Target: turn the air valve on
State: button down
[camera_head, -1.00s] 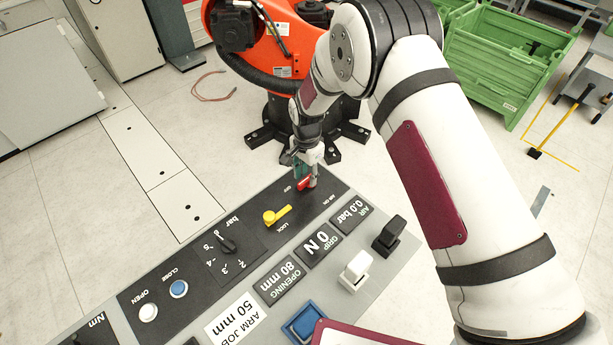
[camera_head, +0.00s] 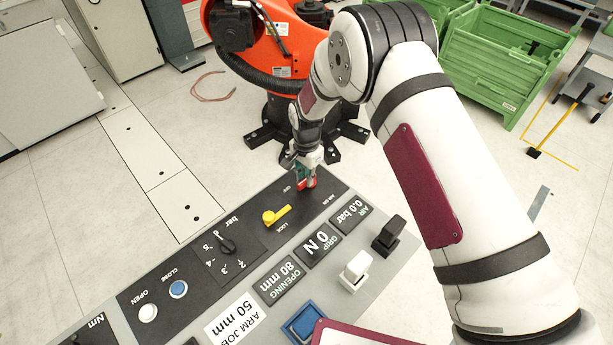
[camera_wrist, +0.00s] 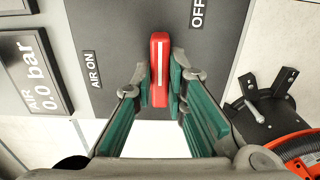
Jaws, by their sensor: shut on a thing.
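The red air valve handle (camera_wrist: 159,68) with a white stripe stands between the AIR ON label (camera_wrist: 92,69) and the OFF label (camera_wrist: 197,13) in the wrist view. My gripper (camera_wrist: 160,82) is shut on it, with a green-padded finger on each side. In the head view my gripper (camera_head: 306,183) reaches down to the far end of the panel (camera_head: 330,196), and only a little of the red handle shows beneath it. The air display (camera_wrist: 40,90) reads 0.0 bar.
A yellow LOCK lever (camera_head: 277,215) sits close to the valve. A pressure knob (camera_head: 227,245), a white switch (camera_head: 355,268) and a black switch (camera_head: 389,233) stand on the panel. An orange robot (camera_head: 262,50) stands behind it.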

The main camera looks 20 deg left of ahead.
jog(key=n, duration=0.1)
jog(key=n+b, duration=0.2)
jog(key=n, duration=0.1)
jog(key=shift+d, duration=0.25)
jog(key=n+b, duration=0.1)
jog(key=n, duration=0.2)
jog(key=n+b, duration=0.1)
jog(key=shift+d+f+b, duration=0.1)
jog(key=shift+d+b, duration=0.15)
jog(key=shift+b, duration=0.1)
jog(key=n+b, duration=0.1)
jog(key=n, duration=0.1)
jog(key=n+b, duration=0.1)
jog(key=n, duration=0.1)
jog(key=n+b, duration=0.1)
jog(key=shift+w+d+n, duration=0.2)
jog(key=shift+d+n, duration=0.15)
jog(key=shift+n, duration=0.05)
jog(key=shift+w+d+n+b, duration=0.1)
jog(key=shift+n+b, duration=1.05)
jog(key=shift+n, duration=0.75)
jog(key=c, duration=1.6)
grip_release()
jog(key=shift+r, duration=0.2)
